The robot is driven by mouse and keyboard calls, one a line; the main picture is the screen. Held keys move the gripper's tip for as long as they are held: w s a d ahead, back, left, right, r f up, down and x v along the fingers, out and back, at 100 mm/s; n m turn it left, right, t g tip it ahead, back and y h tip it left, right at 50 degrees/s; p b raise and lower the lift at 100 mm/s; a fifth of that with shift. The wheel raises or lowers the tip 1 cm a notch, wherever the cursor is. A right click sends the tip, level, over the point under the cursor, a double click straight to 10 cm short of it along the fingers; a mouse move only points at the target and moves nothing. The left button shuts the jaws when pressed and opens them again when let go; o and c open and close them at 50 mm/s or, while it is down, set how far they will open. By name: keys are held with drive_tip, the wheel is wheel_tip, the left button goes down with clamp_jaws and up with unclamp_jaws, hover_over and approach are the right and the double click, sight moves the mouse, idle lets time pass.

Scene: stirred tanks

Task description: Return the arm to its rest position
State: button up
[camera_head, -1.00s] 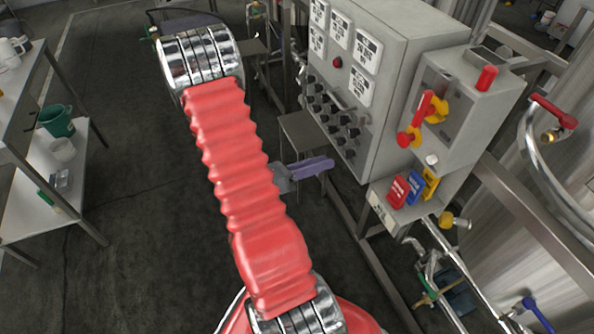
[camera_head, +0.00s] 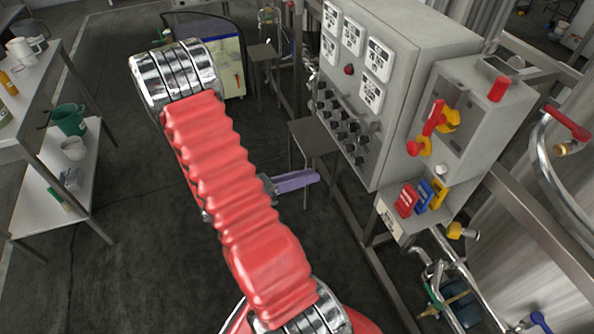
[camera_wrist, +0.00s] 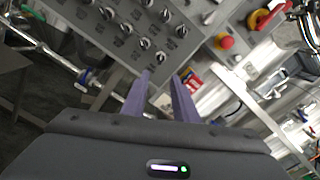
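My red, ribbed arm with chrome joints crosses the middle of the head view, from the bottom up to the upper left. My gripper (camera_head: 312,176) shows beyond the arm, with its purple fingers pointing right, below the grey control cabinet. In the wrist view my gripper (camera_wrist: 162,75) has its two purple fingers apart with nothing between them. The control cabinet's knob panel (camera_wrist: 140,25) lies past the fingertips. I see no contact between the fingers and the cabinet.
The grey control cabinet (camera_head: 408,35) with dials and knobs stands right, beside a switch box (camera_head: 475,95) and padlocks. A steel shelf table (camera_head: 75,190) with a green bucket (camera_head: 69,119) stands left. A cart (camera_head: 229,65) is behind. Dark floor is open at left-centre.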

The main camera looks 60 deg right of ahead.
idle(0.4)
drive_tip(key=s+a+f+m+y, duration=0.4)
drive_tip(key=a+m+y, duration=0.2)
drive_tip(key=m, duration=0.1)
drive_tip(key=w+a+r+m+t+y, duration=0.1)
drive_tip(key=w+a+m+t+y, duration=0.15)
drive_tip(key=a, duration=0.25)
drive_tip(key=w+a+r+m+t+y, duration=0.1)
drive_tip(key=w+a+r+m+y, duration=0.1)
drive_tip(key=a+m, duration=0.25)
drive_tip(key=w+a+r+m+t+y, duration=0.1)
drive_tip(key=w+a+r+m+t, duration=0.1)
drive_tip(key=w+a+r+t, duration=0.4)
drive_tip(key=w+a+r+m+t+y, duration=0.1)
drive_tip(key=w+a+r+t, duration=0.25)
drive_tip(key=a, duration=0.35)
drive_tip(key=a+r+n+t+y, duration=0.1)
drive_tip(key=a+r+t, duration=0.3)
drive_tip(key=a+r, duration=0.4)
drive_tip(key=shift+a+r, duration=0.15)
drive_tip(key=shift+r, duration=1.6)
drive_tip(key=shift+w, duration=0.1)
